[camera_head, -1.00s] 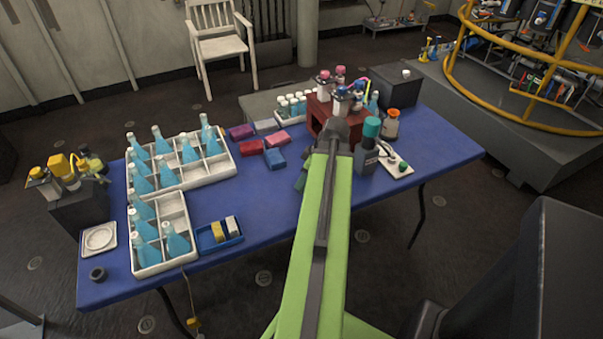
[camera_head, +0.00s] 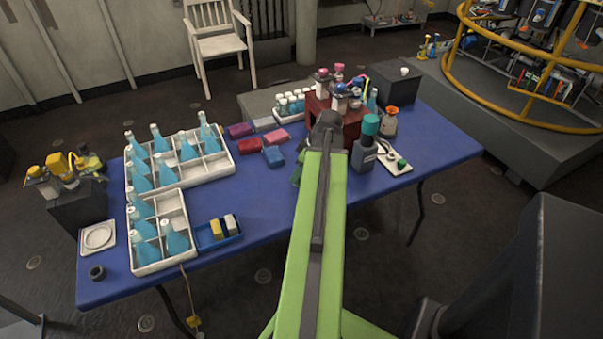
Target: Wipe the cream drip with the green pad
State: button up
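A dark green piece (camera_head: 296,173) shows at the left edge of my arm on the blue table. It may be the green pad, but my arm covers most of it, and I cannot tell whether it is held. My green arm reaches over the table from the bottom of the picture. My gripper is hidden behind the arm, so its fingers do not show. I cannot make out a cream drip on the visible surfaces.
Purple (camera_head: 240,130), red (camera_head: 250,146), pink (camera_head: 276,137) and blue (camera_head: 273,157) blocks lie left of my arm. White crates (camera_head: 208,177) hold several blue bottles. A teal-capped bottle (camera_head: 364,153) stands close on the right. The table (camera_head: 245,200) is bare at centre.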

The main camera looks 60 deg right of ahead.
jog(key=shift+w+d, duration=0.55)
jog(key=shift+w, duration=0.3)
jog(key=shift+w+d, duration=0.55)
jog(key=shift+w, duration=0.25)
jog(key=shift+r, duration=0.15)
notch_tip(320, 180, up, 6)
jog(key=p, duration=0.6)
jog(key=shift+s, duration=0.1)
notch_tip(320, 180, up, 3)
jog(key=p, duration=0.3)
